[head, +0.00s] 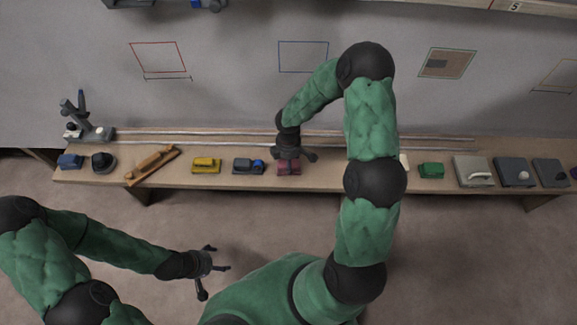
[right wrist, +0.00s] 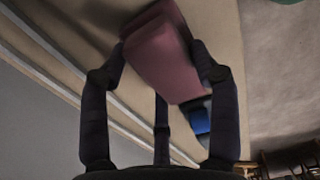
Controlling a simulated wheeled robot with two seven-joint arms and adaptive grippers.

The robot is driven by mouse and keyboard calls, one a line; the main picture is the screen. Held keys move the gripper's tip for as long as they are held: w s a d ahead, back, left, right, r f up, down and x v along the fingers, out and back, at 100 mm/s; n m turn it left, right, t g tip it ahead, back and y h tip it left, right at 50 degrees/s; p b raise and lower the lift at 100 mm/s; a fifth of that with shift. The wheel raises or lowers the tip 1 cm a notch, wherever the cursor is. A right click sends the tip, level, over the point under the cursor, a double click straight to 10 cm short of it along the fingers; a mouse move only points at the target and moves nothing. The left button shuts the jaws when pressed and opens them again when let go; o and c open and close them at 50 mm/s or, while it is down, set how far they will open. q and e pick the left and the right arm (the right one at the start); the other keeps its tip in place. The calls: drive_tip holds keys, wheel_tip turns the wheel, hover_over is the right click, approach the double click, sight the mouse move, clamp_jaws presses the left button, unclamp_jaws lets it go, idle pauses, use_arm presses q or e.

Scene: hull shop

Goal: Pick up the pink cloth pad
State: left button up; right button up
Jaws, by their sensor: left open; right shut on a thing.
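The pink cloth pad (head: 288,168) is at the middle of the long wooden bench in the head view, partly hidden under my right gripper (head: 295,153). In the right wrist view the pad (right wrist: 160,50) sits between the fingers of my right gripper (right wrist: 165,65), which is shut on it. The pad looks tilted in that view. I cannot tell whether it touches the bench. My left gripper (head: 217,258) is open and empty, over the floor in front of the bench.
On the bench (head: 220,181), a dark block with a blue part (head: 248,166) and a yellow block (head: 206,165) stand left of the pad. A green block (head: 431,171) and grey plates (head: 473,171) stand to the right. Metal rails run along the bench's back. The floor in front is clear.

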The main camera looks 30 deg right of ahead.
sight(282, 173)
drive_tip(key=shift+r, duration=0.1)
drive_tip(key=shift+r+p, duration=0.55)
drive_tip(key=shift+r, duration=0.05)
wheel_tip(282, 173, up, 2)
drive_tip(key=shift+r+p, duration=0.1)
drive_tip(key=shift+p, duration=0.65)
drive_tip(key=s+a+r+p, duration=0.2)
drive_tip(key=s+a+r, duration=0.1)
drive_tip(key=a, duration=0.3)
drive_tip(key=s+a+r+p, duration=0.2)
drive_tip(key=s+a+r, duration=0.1)
drive_tip(key=a+r, duration=0.3)
drive_tip(key=shift+s+a+r, duration=0.15)
drive_tip(key=shift+s+r, duration=0.05)
drive_tip(key=shift+s, duration=0.2)
